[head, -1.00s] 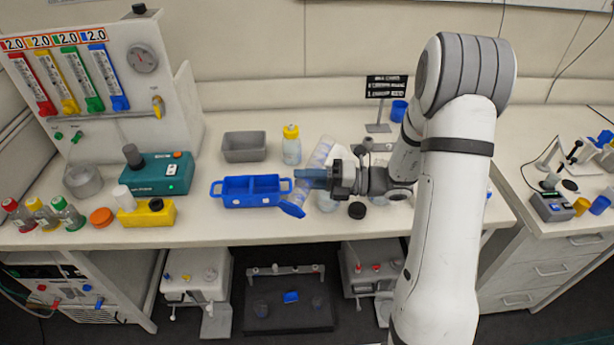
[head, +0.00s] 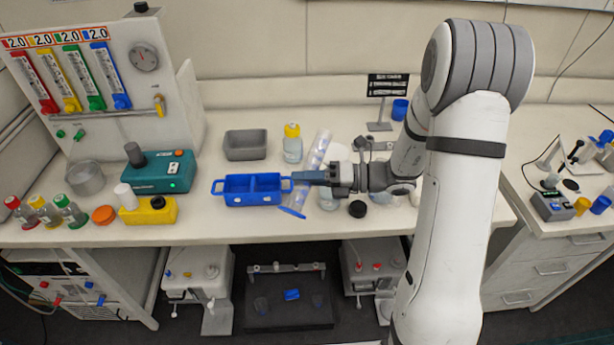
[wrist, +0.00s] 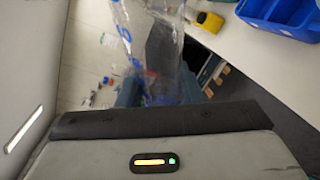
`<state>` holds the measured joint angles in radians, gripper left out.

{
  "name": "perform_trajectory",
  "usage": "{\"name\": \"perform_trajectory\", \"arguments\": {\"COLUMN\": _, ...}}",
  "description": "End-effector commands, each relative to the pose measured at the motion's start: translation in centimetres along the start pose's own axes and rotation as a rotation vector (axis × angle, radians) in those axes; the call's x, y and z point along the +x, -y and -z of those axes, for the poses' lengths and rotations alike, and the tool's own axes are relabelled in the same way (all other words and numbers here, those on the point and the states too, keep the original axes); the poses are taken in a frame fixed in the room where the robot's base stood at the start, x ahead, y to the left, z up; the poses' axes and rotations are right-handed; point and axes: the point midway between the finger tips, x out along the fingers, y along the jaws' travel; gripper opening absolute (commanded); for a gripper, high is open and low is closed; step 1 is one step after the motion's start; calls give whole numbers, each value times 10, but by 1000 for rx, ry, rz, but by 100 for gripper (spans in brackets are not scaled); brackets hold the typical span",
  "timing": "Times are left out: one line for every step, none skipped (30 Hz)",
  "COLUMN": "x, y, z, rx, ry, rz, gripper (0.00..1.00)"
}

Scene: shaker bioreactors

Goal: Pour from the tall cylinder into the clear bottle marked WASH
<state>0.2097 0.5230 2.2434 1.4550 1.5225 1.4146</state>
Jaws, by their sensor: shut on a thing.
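My gripper (head: 318,177) is shut on the tall clear cylinder (head: 319,152) and holds it tilted above the bench, its blue-edged base (head: 293,212) at lower left and its upper end at upper right. In the wrist view the clear cylinder wall with blue marks (wrist: 128,35) fills the space beyond the jaw. Whether liquid is in it, I cannot tell. A clear bottle (head: 329,200) stands just below my gripper, partly hidden by it; no WASH mark is readable. A bottle with a yellow cap (head: 292,145) stands behind to the left.
A blue divided tray (head: 253,200) lies just left of my gripper, with a grey bin (head: 245,145) behind it. A black cap (head: 357,209) lies to the right of the clear bottle.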

Motion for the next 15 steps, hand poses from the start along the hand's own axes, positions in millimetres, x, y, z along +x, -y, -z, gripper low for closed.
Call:
{"name": "perform_trajectory", "arguments": {"x": 1, "y": 4, "z": 5, "rx": -18, "ry": -3, "rz": 7, "gripper": 5}}
{"name": "perform_trajectory", "arguments": {"x": 2, "y": 6, "z": 7, "rx": -29, "ry": -5, "rz": 12, "gripper": 5}}
{"name": "perform_trajectory", "arguments": {"x": 3, "y": 7, "z": 9, "rx": -45, "ry": -7, "rz": 19, "gripper": 5}}
{"name": "perform_trajectory", "arguments": {"x": 3, "y": 9, "z": 11, "rx": -56, "ry": -9, "rz": 23, "gripper": 5}}
{"name": "perform_trajectory", "arguments": {"x": 4, "y": 10, "z": 12, "rx": -67, "ry": -10, "rz": 27, "gripper": 5}}
{"name": "perform_trajectory", "arguments": {"x": 4, "y": 11, "z": 14, "rx": -81, "ry": -11, "rz": 33, "gripper": 5}}
{"name": "perform_trajectory", "arguments": {"x": 5, "y": 12, "z": 15, "rx": -90, "ry": -13, "rz": 37, "gripper": 5}}
{"name": "perform_trajectory", "arguments": {"x": 5, "y": 12, "z": 17, "rx": -99, "ry": -14, "rz": 41, "gripper": 5}}
{"name": "perform_trajectory", "arguments": {"x": 6, "y": 13, "z": 18, "rx": -109, "ry": -15, "rz": 45, "gripper": 5}}
{"name": "perform_trajectory", "arguments": {"x": 6, "y": 13, "z": 19, "rx": -115, "ry": -16, "rz": 48, "gripper": 5}}
{"name": "perform_trajectory", "arguments": {"x": 6, "y": 14, "z": 19, "rx": -121, "ry": -17, "rz": 50, "gripper": 5}}
{"name": "perform_trajectory", "arguments": {"x": 6, "y": 15, "z": 20, "rx": -129, "ry": -18, "rz": 54, "gripper": 5}}
{"name": "perform_trajectory", "arguments": {"x": 6, "y": 16, "z": 20, "rx": -137, "ry": -19, "rz": 57, "gripper": 5}}
{"name": "perform_trajectory", "arguments": {"x": 6, "y": 17, "z": 21, "rx": -147, "ry": -20, "rz": 60, "gripper": 5}}
{"name": "perform_trajectory", "arguments": {"x": 6, "y": 19, "z": 21, "rx": -161, "ry": -22, "rz": 66, "gripper": 5}}
